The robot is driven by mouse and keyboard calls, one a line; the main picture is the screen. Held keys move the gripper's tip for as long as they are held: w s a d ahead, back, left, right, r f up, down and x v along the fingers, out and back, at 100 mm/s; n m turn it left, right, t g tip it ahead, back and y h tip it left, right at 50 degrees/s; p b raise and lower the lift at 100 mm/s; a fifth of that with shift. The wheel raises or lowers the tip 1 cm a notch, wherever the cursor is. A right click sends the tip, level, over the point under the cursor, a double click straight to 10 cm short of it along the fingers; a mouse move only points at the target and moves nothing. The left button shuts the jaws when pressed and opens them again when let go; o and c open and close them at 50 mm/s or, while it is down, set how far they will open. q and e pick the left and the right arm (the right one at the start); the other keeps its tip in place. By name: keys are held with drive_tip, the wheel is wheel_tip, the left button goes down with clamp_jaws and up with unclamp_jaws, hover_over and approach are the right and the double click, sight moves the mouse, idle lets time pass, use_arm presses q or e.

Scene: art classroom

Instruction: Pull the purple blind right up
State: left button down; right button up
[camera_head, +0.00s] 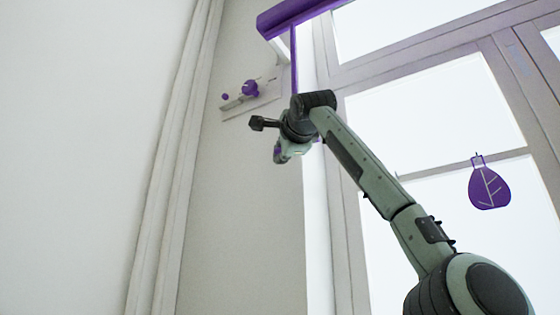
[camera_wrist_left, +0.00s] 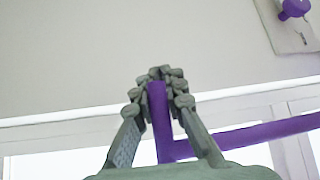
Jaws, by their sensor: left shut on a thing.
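The purple blind (camera_head: 300,12) is a rolled-up-looking bar at the top of the window in the head view. A thin purple strip (camera_head: 294,58) hangs from it down behind my left arm. My left gripper (camera_head: 280,154) is at the wall beside the window frame, below the blind, partly hidden by its own wrist. In the left wrist view its fingers (camera_wrist_left: 166,88) are shut around a short purple bar (camera_wrist_left: 158,115). A longer purple bar (camera_wrist_left: 260,132) meets it and runs right. My right gripper is not in view.
A pale wall plate with purple knobs (camera_head: 250,88) is left of the strip; a knob also shows in the left wrist view (camera_wrist_left: 294,8). A purple leaf-patterned ornament (camera_head: 490,186) hangs before the window (camera_head: 430,120). A pale curtain or pipe (camera_head: 178,150) runs down the left wall.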

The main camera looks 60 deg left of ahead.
use_arm(q)
drive_tip(key=shift+d+r, duration=0.15)
drive_tip(key=shift+r, duration=0.3)
drive_tip(key=c, duration=2.1)
unclamp_jaws()
drive_tip(key=o, duration=0.6)
drive_tip(key=shift+f, duration=0.15)
drive_tip(key=shift+c, duration=0.2)
drive_tip(key=v, duration=1.1)
drive_tip(key=shift+d+f, duration=0.15)
drive_tip(key=shift+d, duration=0.25)
drive_tip(key=shift+s, duration=0.15)
